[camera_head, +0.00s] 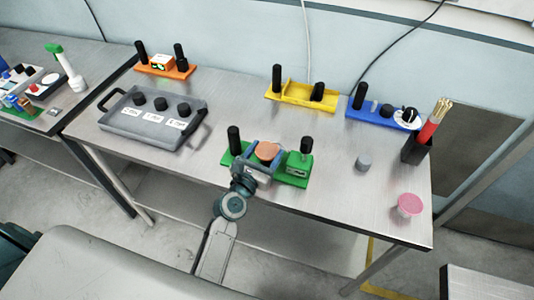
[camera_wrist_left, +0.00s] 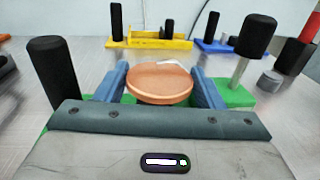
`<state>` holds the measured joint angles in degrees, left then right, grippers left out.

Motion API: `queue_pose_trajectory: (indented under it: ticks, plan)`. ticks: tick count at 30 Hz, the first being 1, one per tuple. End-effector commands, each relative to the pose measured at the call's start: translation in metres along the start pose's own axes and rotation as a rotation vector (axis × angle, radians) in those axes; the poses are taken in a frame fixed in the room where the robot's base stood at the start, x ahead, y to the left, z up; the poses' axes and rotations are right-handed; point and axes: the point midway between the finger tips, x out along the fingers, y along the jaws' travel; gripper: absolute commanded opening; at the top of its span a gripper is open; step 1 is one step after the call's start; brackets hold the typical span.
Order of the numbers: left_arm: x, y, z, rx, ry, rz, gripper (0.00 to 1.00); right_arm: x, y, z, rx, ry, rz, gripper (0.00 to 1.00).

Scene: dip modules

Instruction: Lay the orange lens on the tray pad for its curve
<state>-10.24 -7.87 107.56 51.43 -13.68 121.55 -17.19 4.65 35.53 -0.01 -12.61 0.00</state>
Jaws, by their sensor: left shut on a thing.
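The orange lens (camera_head: 267,151) is a thick coppery disc above the green module (camera_head: 295,180). It also shows in the left wrist view (camera_wrist_left: 160,84), lying flat between the two blue fingers. My left gripper (camera_head: 264,154) is shut on the lens, between the module's two black posts. I cannot tell whether the lens touches the module beneath. The grey tray (camera_head: 128,135) stands to the left on the same table, with several round black pads (camera_head: 161,103) in a row and white labels in front of them. The label writing is too small to read. My right gripper is not in view.
Orange (camera_head: 151,70), yellow (camera_head: 300,101) and blue (camera_head: 372,119) modules with black posts stand along the back. A grey cylinder (camera_head: 363,163), a pink round piece (camera_head: 409,205) and a black pen holder (camera_head: 415,150) stand at right. Table between tray and green module is clear.

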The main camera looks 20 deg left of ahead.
Motion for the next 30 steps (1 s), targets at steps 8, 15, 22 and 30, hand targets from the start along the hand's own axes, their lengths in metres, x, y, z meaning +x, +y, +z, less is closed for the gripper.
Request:
queue_pose_trajectory:
  ticks: [8, 15, 22, 30]
  plan:
    - [0.02, 0.003, -0.012, 0.001, 0.001, 0.0, 0.41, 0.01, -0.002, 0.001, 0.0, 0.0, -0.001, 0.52]
    - [0.019, 0.003, -0.036, 0.001, 0.001, 0.001, 0.41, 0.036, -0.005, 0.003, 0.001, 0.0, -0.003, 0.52]
    - [0.019, 0.003, -0.033, 0.001, 0.001, 0.001, 0.41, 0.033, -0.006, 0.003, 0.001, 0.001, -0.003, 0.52]
    - [0.019, 0.003, -0.037, 0.001, 0.002, 0.001, 0.78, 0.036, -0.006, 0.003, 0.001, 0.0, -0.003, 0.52]
